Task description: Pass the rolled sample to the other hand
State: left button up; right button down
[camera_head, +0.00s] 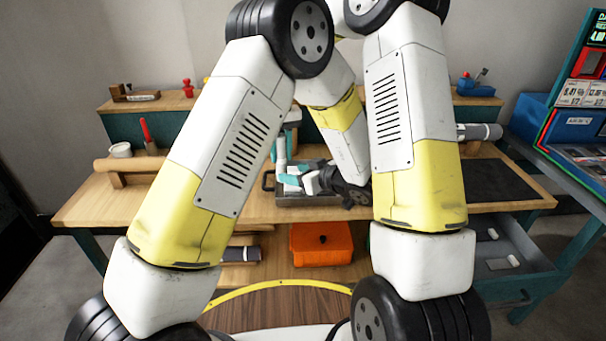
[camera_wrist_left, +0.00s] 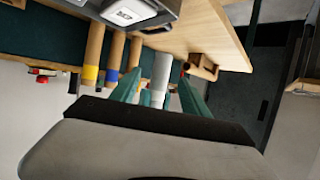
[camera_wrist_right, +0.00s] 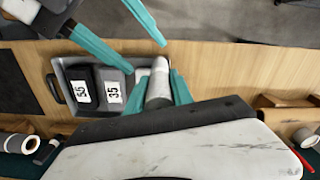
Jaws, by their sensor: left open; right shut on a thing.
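The rolled sample (camera_head: 281,148) is a pale grey and white tube, held roughly upright above the table. My right gripper (camera_wrist_right: 160,88) is shut on the sample (camera_wrist_right: 157,82), with a teal finger on each side. My left gripper (camera_head: 285,179) is open near the lower part of the sample and comes from the right in the head view. In the left wrist view the sample (camera_wrist_left: 162,70) shows between its spread fingers (camera_wrist_left: 160,92). In the right wrist view these fingertips are close to the sample; I cannot tell whether they touch it. My arm partly hides the right gripper in the head view.
A grey tray (camera_head: 293,201) with dark blocks labelled 55 (camera_wrist_right: 83,91) and 35 (camera_wrist_right: 113,92) is just beside the grippers. An orange box (camera_head: 322,244) is below. A brown roll (camera_head: 128,163) and a red-handled tool (camera_head: 146,133) are at left. A dark mat (camera_head: 498,180) is at right.

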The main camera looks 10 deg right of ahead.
aim_at(279, 170)
pick_arm(q)
jog(key=x, duration=0.8)
jog(key=shift+w+f, duration=0.1)
jog(key=shift+w, duration=0.1)
grip_shut()
pick_arm(e)
jog(key=c, duration=1)
grip_release()
jog(key=shift+c, duration=0.2)
